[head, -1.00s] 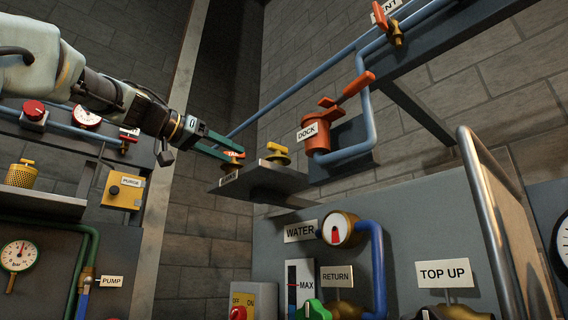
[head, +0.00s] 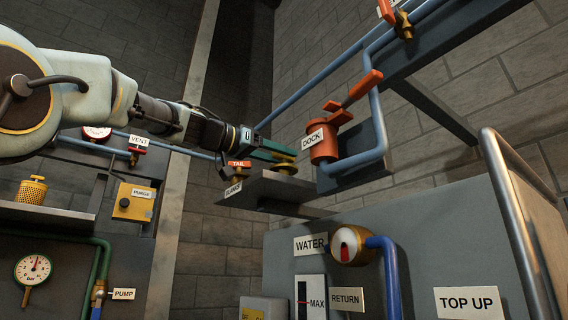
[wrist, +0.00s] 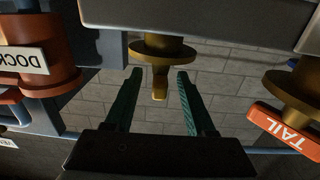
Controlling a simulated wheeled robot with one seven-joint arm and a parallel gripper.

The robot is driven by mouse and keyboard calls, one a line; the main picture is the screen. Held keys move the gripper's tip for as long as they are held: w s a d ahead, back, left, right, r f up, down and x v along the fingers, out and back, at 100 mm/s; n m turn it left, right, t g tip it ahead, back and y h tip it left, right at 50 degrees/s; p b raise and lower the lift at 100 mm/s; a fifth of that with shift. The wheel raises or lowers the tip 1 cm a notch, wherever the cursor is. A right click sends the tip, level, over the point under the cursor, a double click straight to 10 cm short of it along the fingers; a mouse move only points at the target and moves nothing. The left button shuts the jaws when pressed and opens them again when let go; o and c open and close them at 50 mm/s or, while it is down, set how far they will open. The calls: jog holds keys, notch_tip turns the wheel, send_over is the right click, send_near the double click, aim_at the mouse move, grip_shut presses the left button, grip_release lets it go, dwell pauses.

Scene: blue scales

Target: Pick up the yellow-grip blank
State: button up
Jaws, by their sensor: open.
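The yellow-grip blank (head: 285,169) stands on a small grey shelf (head: 262,188) in the head view, its upper part covered by my fingers. In the wrist view, which looks upside down, its brass flange (wrist: 163,50) meets the shelf and its yellow grip (wrist: 159,86) points down between my fingers. My gripper (head: 284,153) is open, with green fingers on either side of the grip. In the wrist view the fingers (wrist: 160,75) show gaps on both sides of the grip.
The orange TAIL piece (head: 238,164) stands on the same shelf, left of the blank; it also shows in the wrist view (wrist: 284,126). The red DOCK fitting (head: 323,143) with its raised handle is close on the right. A blue pipe (head: 310,80) runs behind.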

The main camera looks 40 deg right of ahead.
aim_at(294, 159)
jog(key=d+p, duration=0.2)
jog(key=d, duration=0.1)
jog(key=shift+s+d+r, duration=0.15)
jog(key=shift+s+d, duration=0.05)
jog(key=shift+d, duration=0.4)
grip_shut()
dwell(0.9)
